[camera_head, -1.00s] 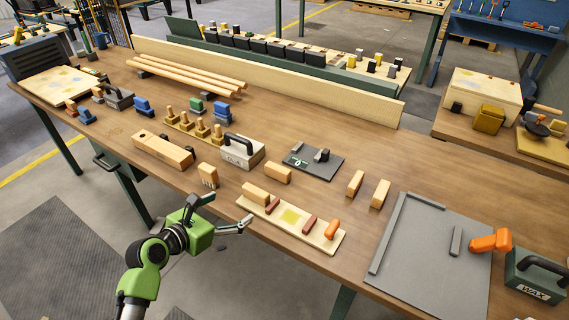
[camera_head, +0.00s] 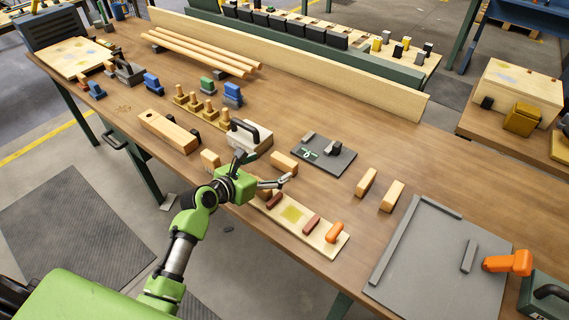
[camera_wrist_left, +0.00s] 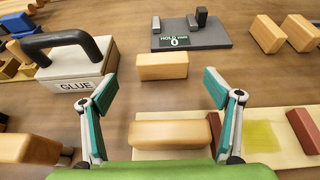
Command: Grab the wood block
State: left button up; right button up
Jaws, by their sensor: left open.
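Several plain wood blocks are on the workbench, and I cannot tell which one the task means. My left gripper (camera_head: 266,168) is open and empty over the bench's front edge. In the left wrist view one wood block (camera_wrist_left: 162,66) lies on the bench just ahead, between the lines of the open fingers (camera_wrist_left: 160,88); it also shows in the head view (camera_head: 284,162). Another block (camera_wrist_left: 170,134) lies closer, on the pale board, between the finger bases; the gripper mostly hides it in the head view. A third block (camera_head: 210,160) stands left of the gripper. My right gripper is not in view.
The grey GLUE box (camera_wrist_left: 77,82) with a black handle is close to the left finger. The pale board (camera_head: 291,213) carries red-brown pieces and an orange piece. A dark plate (camera_head: 335,160) lies behind. Two more blocks (camera_head: 366,182) (camera_head: 392,195) stand to the right.

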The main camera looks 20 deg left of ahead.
aim_at(283, 160)
pick_arm(q)
jog(key=shift+r+x, duration=0.15)
jog(key=shift+x, duration=1.2)
jog(key=shift+r+x, duration=0.15)
jog(key=shift+x, duration=1.2)
jog(key=shift+d, duration=0.2)
jog(key=shift+c, duration=0.4)
jog(key=c, duration=1.1)
